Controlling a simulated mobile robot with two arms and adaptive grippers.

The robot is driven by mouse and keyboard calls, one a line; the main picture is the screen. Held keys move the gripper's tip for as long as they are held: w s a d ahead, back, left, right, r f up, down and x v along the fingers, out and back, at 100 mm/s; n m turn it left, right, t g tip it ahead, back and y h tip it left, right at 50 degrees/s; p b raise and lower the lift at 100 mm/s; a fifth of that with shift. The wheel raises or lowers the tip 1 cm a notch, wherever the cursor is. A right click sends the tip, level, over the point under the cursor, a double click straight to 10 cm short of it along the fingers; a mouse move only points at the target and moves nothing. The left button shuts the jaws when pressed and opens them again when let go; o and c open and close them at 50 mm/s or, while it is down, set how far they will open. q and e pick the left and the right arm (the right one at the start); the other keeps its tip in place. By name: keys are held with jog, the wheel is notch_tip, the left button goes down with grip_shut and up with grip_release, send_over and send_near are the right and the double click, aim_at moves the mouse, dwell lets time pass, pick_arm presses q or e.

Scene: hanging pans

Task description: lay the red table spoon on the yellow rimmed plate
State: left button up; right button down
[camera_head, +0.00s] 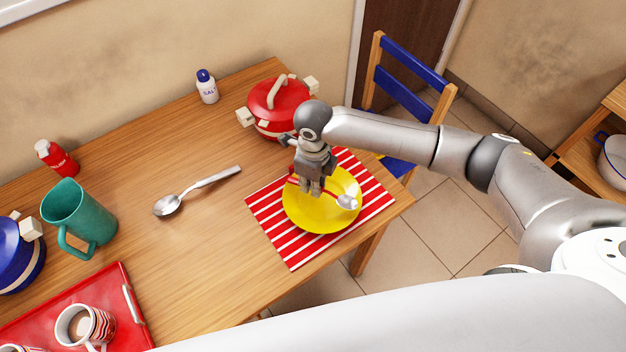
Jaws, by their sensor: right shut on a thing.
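The yellow plate (318,215) lies on a red and white striped mat near the table's right end. The red table spoon (330,197) has a red handle and a metal bowl (347,202), which shows over the plate's right side. My right gripper (308,190) points down over the plate and is shut on the spoon's handle. The gripper hides part of the handle. I cannot tell whether the spoon touches the plate. My left gripper is not in view.
A silver spoon (197,191) lies left of the striped mat (277,236). A red pot (279,104) stands behind the plate. A salt bottle (207,88), a green jug (82,215) and a red tray (117,288) are farther left. The table's middle is mostly clear.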

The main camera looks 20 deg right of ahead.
jog(key=shift+f, duration=0.15)
jog(key=c, duration=1.3)
grip_release()
jog(key=shift+c, duration=0.2)
